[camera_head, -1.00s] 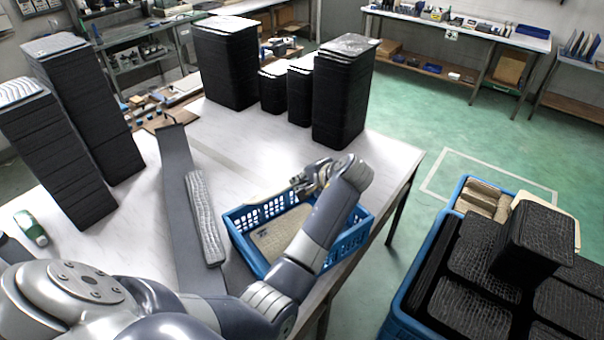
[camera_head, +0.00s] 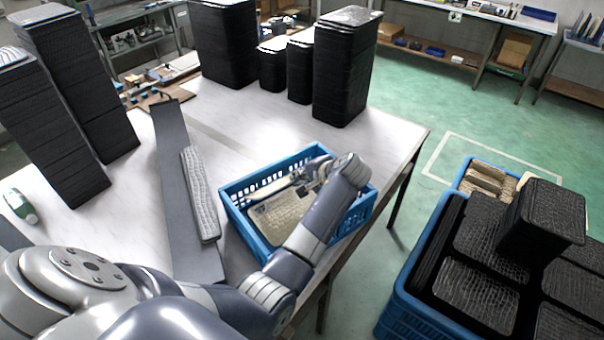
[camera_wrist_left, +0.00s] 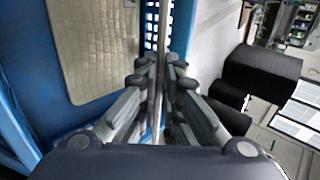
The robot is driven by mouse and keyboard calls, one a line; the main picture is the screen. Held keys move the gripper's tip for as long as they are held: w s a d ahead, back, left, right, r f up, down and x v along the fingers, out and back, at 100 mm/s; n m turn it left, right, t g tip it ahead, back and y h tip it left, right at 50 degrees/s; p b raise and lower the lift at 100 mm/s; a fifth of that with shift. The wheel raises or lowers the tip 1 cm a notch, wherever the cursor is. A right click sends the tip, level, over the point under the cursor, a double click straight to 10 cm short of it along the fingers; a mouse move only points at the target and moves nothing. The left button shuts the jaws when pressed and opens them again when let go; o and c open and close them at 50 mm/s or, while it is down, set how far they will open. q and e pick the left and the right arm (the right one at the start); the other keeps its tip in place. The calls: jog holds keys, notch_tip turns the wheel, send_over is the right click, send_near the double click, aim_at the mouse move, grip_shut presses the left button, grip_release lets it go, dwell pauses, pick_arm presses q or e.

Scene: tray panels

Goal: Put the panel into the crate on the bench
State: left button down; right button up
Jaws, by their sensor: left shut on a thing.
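The blue crate (camera_head: 243,231) stands on the white bench (camera_head: 235,125) near its right edge. Its wall also shows in the left wrist view (camera_wrist_left: 14,112). A beige textured panel (camera_head: 283,218) lies flat on the crate floor, and it fills the upper left of the wrist view (camera_wrist_left: 98,45). My left gripper (camera_head: 318,174) is inside the crate's outline, at its far side. It is shut on a second thin beige panel (camera_head: 272,190), which stands on edge between the fingers and shows edge-on in the wrist view (camera_wrist_left: 160,60). My arm hides the crate's near right part. My right gripper is not in view.
A long grey strip (camera_head: 178,185) with a grey textured bar (camera_head: 200,200) lies left of the crate. Tall black stacks (camera_head: 345,70) stand at the back and left (camera_head: 75,95). A large blue crate (camera_head: 425,270) of dark panels stands at the lower right.

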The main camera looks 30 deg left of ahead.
pick_arm(q)
notch_tip(320, 180, down, 6)
jog(key=b, duration=0.2)
jog(key=shift+b, duration=0.35)
jog(key=shift+f, duration=0.15)
dwell(0.5)
jog(key=c, duration=1.7)
grip_release()
jog(key=v, duration=0.7)
jog(key=shift+d, duration=0.1)
